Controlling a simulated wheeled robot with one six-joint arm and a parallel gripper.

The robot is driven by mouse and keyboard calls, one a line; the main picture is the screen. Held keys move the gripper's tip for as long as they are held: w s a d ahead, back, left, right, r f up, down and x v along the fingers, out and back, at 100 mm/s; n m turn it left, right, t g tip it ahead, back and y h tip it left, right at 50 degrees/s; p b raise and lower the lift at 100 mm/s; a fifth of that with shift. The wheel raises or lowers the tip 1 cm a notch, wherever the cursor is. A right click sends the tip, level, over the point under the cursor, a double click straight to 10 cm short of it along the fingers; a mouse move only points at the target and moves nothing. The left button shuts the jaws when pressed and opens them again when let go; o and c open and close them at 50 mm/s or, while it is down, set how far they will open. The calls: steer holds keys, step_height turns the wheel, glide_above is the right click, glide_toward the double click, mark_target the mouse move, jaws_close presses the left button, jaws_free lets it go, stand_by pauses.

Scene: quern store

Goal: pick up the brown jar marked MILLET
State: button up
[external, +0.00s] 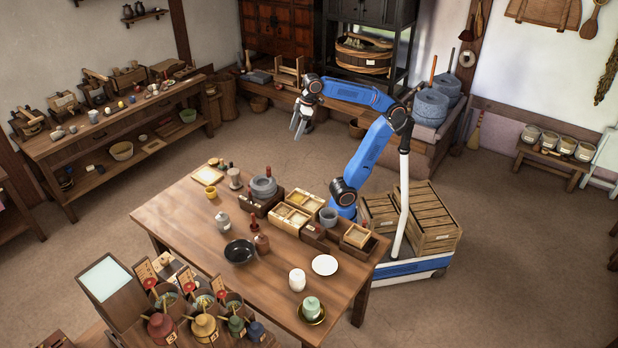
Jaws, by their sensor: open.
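My gripper (299,130) is open and empty, pointing down at the end of the raised blue arm. It is high up and beyond the table's far edge in the picture, well apart from the jar.
On the table (180,232), a grey jar (223,222), white jar (297,281), green jar (312,307) and white plate (324,265) surround the brown jar. Wooden boxes (290,218) and a stone quern (263,187) line the far side. The near left tabletop is clear.

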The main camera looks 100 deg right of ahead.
steer(key=w+a+r+n+g, duration=0.1)
steer(key=w+a+r+n, duration=0.15)
steer(key=w+a, duration=0.75)
steer(key=n+g, duration=0.3)
steer(key=n, duration=0.3)
glide_above(262, 238)
step_height(262, 238, down, 6)
steer(key=shift+m, duration=0.25)
steer(key=f, duration=1.1)
steer(key=d+f, duration=0.1)
steer(key=f, duration=0.4)
steer(key=shift+w+f, duration=0.15)
steer(key=shift+a+f, duration=0.15)
steer(key=shift+f, duration=2.9)
steer(key=shift+c, duration=0.2)
